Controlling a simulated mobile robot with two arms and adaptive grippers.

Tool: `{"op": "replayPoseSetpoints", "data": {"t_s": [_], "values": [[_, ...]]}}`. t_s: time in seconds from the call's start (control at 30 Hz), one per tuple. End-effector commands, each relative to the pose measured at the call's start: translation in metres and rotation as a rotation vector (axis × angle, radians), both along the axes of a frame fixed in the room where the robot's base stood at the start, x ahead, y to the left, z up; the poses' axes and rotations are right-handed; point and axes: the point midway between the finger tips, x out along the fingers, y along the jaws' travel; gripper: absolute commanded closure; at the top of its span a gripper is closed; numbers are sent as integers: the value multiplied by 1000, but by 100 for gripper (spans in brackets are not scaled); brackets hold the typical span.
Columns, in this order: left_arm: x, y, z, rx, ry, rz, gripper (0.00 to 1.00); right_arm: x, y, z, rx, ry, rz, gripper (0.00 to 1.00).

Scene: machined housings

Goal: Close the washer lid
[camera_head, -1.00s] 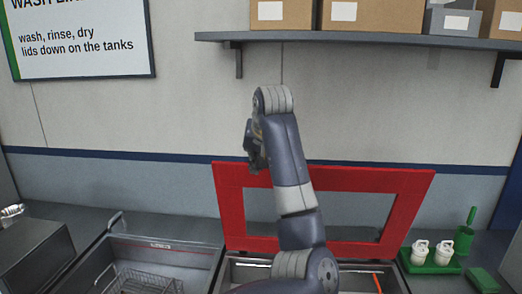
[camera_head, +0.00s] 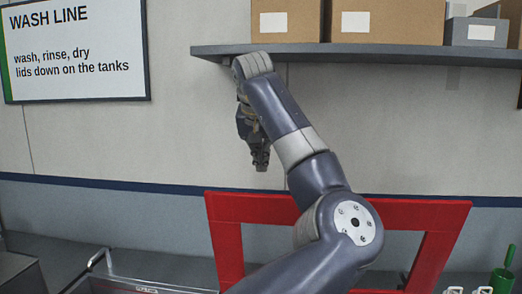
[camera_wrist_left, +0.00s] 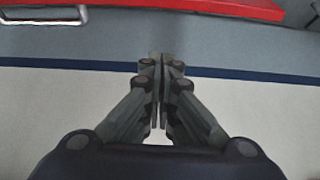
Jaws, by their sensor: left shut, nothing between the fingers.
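The washer lid is a red rectangular frame (camera_head: 226,244) around an opening, and it stands raised at the back of the counter. My left arm hides part of its middle. The lid's red edge (camera_wrist_left: 200,6) also shows along the top of the left wrist view. My left gripper (camera_head: 261,166) is above the lid's top edge, to the left of its middle, and points down. In the left wrist view its fingers (camera_wrist_left: 161,58) are together with nothing between them. The washer's tank is out of sight in the head view. My right gripper is not in view.
A shelf (camera_head: 400,54) with cardboard boxes (camera_head: 287,22) runs along the wall above, close to my raised arm. A wire handle (camera_head: 100,257) stands on a tank at lower left. A green scoop (camera_head: 502,276) and white bottle tops are at lower right.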

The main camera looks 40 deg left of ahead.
Motion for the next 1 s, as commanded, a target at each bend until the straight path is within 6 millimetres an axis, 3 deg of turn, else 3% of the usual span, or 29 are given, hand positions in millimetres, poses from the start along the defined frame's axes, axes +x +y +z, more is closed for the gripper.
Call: {"op": "replayPoseSetpoints", "data": {"t_s": [0.23,0.6,1.0], "values": [[21,16,-42,1,1,1,100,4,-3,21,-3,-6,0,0],[-6,-5,-49,0,-1,1,100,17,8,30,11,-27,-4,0],[-10,-7,-52,1,1,1,100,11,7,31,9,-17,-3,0]]}}
